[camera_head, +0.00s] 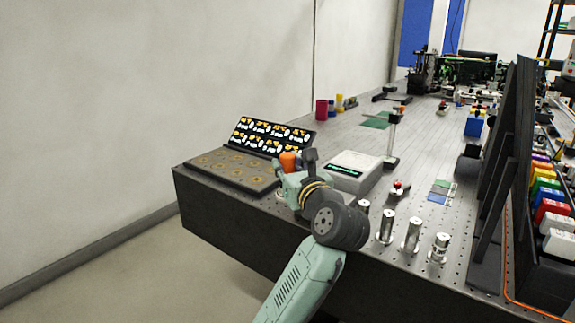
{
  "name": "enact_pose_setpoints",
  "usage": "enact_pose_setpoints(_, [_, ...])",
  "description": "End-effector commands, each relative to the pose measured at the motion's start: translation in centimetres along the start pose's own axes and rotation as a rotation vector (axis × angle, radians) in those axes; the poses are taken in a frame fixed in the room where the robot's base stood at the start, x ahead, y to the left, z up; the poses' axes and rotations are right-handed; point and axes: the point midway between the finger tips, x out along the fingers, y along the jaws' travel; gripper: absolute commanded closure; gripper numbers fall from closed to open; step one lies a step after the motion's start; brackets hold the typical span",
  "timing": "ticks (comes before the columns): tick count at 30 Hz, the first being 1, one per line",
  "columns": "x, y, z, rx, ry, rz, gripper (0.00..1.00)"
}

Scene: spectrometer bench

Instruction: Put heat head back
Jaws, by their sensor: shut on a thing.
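My gripper (309,157) is at the end of my pale green arm, over the front part of the bench, between the black tray and the white box. Its fingers are small and partly hidden by my wrist. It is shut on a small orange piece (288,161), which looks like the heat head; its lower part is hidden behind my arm. I cannot tell if it touches anything below.
A black tray with round slots (222,170) and a raised lit panel (270,135) lie left of my gripper. A white box with a green display (353,172) stands close on the right. Metal cylinders (412,235) stand at the front edge; tall black panels (505,170) stand at right.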

Motion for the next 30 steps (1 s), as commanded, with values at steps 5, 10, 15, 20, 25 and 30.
enact_pose_setpoints(5, [0.0, 0.0, 0.1, 0.0, -0.004, 0.0, 1.0])
enact_pose_setpoints(10, [0.0, 0.0, -0.3, 0.0, -0.003, 0.0, 1.0])
enact_pose_setpoints(15, [0.0, 0.0, -0.9, 0.001, 0.0, 0.0, 1.0])
enact_pose_setpoints(20, [0.0, 0.0, -1.6, 0.003, 0.006, 0.001, 1.0])
enact_pose_setpoints(25, [0.0, -0.1, -1.9, 0.007, 0.013, -0.001, 0.66])
enact_pose_setpoints(30, [0.0, -0.2, -2.0, 0.009, 0.014, -0.003, 0.55])
